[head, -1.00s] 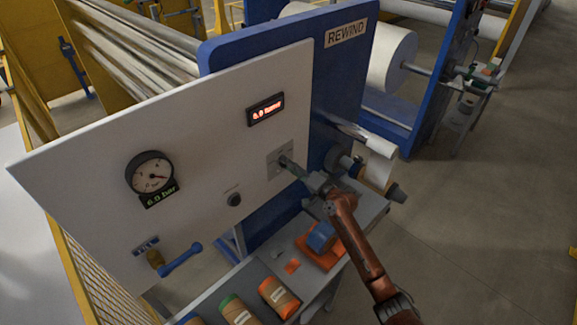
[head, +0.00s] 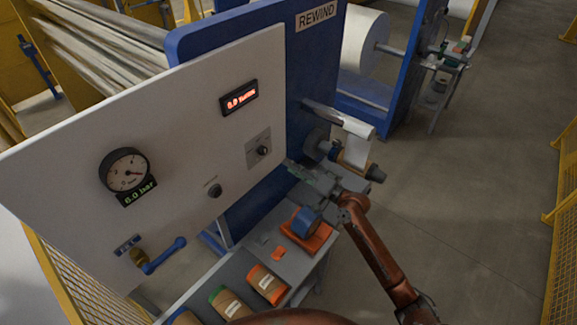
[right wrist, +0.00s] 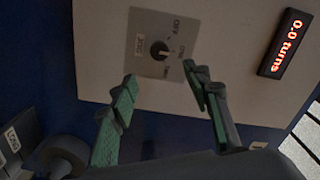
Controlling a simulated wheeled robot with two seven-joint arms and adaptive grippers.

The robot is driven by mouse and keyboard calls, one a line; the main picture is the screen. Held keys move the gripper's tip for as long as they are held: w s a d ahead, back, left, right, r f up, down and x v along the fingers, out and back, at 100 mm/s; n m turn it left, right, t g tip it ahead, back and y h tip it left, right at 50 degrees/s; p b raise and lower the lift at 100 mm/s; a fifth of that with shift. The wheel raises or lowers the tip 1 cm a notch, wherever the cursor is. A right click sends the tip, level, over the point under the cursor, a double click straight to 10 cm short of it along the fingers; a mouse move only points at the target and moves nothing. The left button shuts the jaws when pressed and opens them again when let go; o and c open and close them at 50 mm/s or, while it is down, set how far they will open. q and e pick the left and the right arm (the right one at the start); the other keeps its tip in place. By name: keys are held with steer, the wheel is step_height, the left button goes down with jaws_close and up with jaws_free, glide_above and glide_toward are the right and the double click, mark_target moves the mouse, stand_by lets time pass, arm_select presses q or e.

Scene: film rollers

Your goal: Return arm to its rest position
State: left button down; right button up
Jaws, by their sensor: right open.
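My right gripper (head: 293,170) is open and empty, in front of the white control panel (head: 75,155), to the right of and apart from a small selector knob (head: 263,151) on a grey plate. In the right wrist view its two green-padded fingers (right wrist: 159,82) are spread wide, with the knob (right wrist: 159,50) beyond and between them and nothing held. My right arm (head: 375,255) reaches in from the lower right. My left gripper is not in view.
A small roller (head: 357,150) sits close behind my gripper. A blue lever (head: 165,255) sticks out from the panel. Open floor (head: 470,210) lies right.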

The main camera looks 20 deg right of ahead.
stand_by(0.3)
steer(key=s+d+f+n+g+h, duration=0.2)
steer(key=s+f+n+g+h, duration=0.25)
steer(key=s+f, duration=1.35)
steer(key=s+d+f+n+g+h, duration=0.15)
steer(key=s+d, duration=0.25)
steer(key=s, duration=0.4)
steer(key=s+d+f+g+h, duration=0.3)
steer(key=s, duration=0.6)
steer(key=s+d+f+g+h, duration=0.2)
steer(key=s+d+f, duration=0.15)
steer(key=s, duration=0.45)
step_height(320, 180, down, 38)
steer(key=s+a+n+g+b, duration=0.1)
steer(key=s+a+g+b, duration=0.1)
steer(key=b, duration=0.7)
steer(key=s+f+g+y+b, duration=0.1)
steer(key=s+f+b, duration=0.5)
steer(key=s+f, duration=1.3)
step_height(320, 180, down, 5)
steer(key=shift+s+d+r+n+b, duration=0.15)
steer(key=shift+s+d+n+b, duration=0.05)
steer(key=shift+s+n+b, duration=0.15)
